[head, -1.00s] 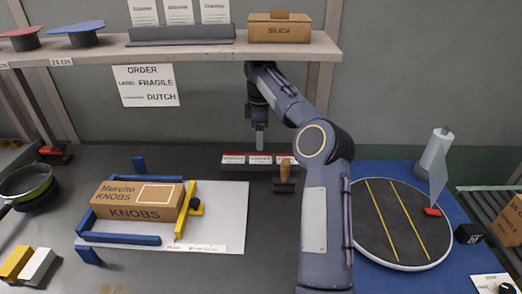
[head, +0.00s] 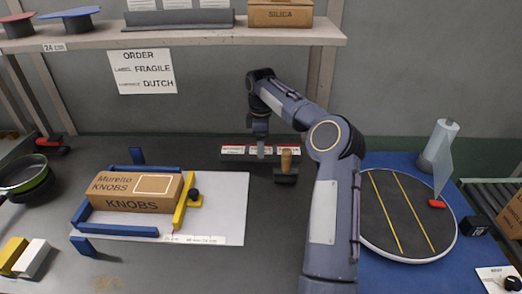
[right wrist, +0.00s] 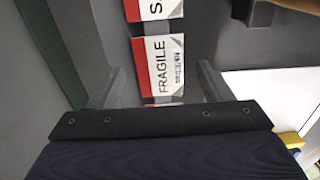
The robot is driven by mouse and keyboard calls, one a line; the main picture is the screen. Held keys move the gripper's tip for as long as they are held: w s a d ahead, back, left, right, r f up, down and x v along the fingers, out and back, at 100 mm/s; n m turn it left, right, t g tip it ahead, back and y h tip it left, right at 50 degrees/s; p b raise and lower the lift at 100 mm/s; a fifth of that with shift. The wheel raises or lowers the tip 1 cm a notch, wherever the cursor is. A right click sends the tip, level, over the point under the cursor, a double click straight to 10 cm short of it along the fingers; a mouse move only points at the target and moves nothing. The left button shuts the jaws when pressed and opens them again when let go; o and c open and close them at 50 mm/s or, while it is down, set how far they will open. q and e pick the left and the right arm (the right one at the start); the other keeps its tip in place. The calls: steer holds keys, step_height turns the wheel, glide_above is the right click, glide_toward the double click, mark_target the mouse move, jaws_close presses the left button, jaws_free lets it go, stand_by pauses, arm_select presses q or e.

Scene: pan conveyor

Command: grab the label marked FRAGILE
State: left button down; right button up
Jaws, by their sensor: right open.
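The FRAGILE label (right wrist: 158,58), white with a red band and black print, lies in the dark label holder (head: 232,158) at the back of the bench. My right gripper (head: 261,154) is over the holder, pointing down. In the right wrist view my right gripper (right wrist: 160,75) is open and its two fingers stand on either side of the FRAGILE label, with nothing gripped. Another label starting with S (right wrist: 148,8) lies beyond it, and a third is partly hidden by the gripper body. My left gripper is not in view.
A stamp with a wooden handle (head: 286,163) stands just right of the holder. The KNOBS box (head: 135,204) sits in a blue fixture on a white board at left. A turntable (head: 385,205) is at right. The order sheet (head: 142,71) reads FRAGILE, DUTCH.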

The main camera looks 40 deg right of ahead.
steer(key=shift+f, duration=0.25)
stand_by(0.4)
steer(key=c, duration=1)
